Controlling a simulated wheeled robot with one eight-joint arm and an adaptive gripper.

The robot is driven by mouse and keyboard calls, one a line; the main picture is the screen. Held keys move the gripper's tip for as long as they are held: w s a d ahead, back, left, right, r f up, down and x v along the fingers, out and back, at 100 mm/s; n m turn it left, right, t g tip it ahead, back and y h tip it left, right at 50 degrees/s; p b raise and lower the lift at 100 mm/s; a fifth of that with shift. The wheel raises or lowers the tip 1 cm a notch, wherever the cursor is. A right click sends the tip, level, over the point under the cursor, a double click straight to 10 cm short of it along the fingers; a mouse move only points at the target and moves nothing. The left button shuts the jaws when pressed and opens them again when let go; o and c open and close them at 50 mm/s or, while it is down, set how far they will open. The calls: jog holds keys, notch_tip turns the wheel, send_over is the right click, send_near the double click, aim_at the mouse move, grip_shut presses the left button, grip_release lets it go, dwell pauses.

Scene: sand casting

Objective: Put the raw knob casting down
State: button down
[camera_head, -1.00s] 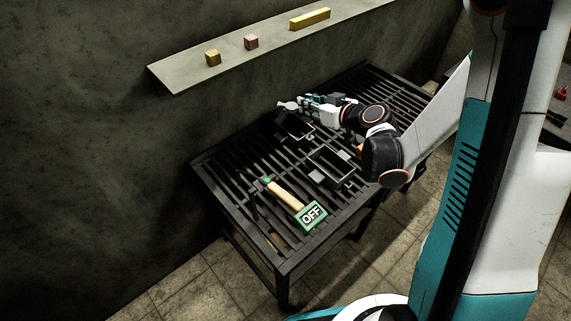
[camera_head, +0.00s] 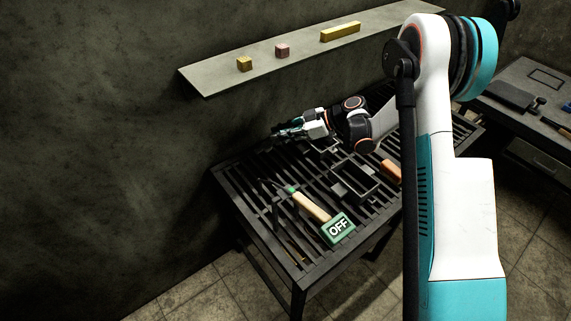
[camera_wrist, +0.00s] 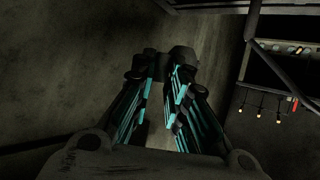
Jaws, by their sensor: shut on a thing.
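My gripper (camera_head: 278,130) is at the far left end of my arm, over the back part of the black slatted table (camera_head: 262,165), near the wall. It also shows in the wrist view (camera_wrist: 163,70), where its two teal and black fingers come together at the tips. The gripper is shut on the raw knob casting. The casting is small and dark at the fingertips and its outline cannot be told from the fingers. Whether it touches the table cannot be told.
A black open frame (camera_head: 353,185) stands on the slats, with another partly behind my arm. A wall shelf (camera_head: 215,82) holds several small blocks. Another table (camera_head: 535,95) stands right.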

notch_tip(320, 180, down, 12)
jog(key=b, duration=0.3)
jog(key=shift+r+b, duration=0.25)
jog(key=shift+b, duration=0.1)
jog(key=shift+f, duration=0.1)
jog(key=c, duration=1.6)
grip_release()
jog(key=p+v, duration=0.2)
jog(key=v, duration=0.5)
jog(key=shift+d+r+p, duration=0.25)
jog(key=shift+r+p, duration=0.05)
jog(key=shift+p, duration=0.05)
